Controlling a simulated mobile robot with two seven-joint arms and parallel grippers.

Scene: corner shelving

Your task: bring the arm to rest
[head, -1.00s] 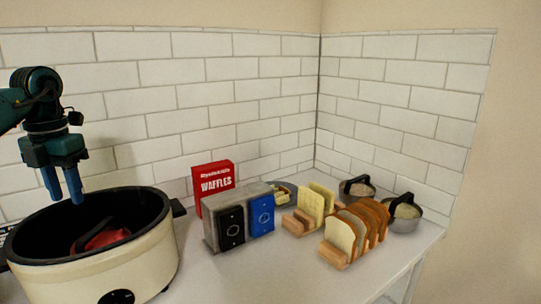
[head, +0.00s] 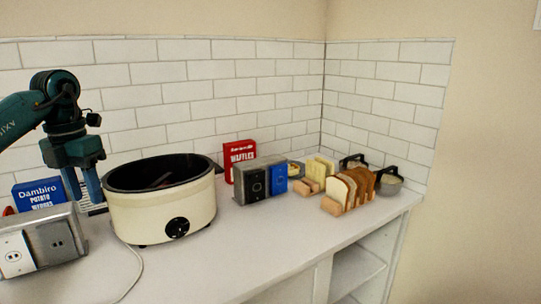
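My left gripper (head: 84,188) comes in from the left, its two blue fingers pointing down. It is empty, with a gap between the fingers. It hangs left of the cream cooker (head: 160,212), in front of the tiled wall and above the counter items at the left. The cooker is open at the top, with a dark inside and a black knob on its front. Something dark lies inside it, mostly hidden by the rim. My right gripper is not in the view.
Right of the cooker are a red waffle box (head: 238,158), another toaster (head: 254,180), bread slices in a rack (head: 347,192) and lidded bowls (head: 391,181).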

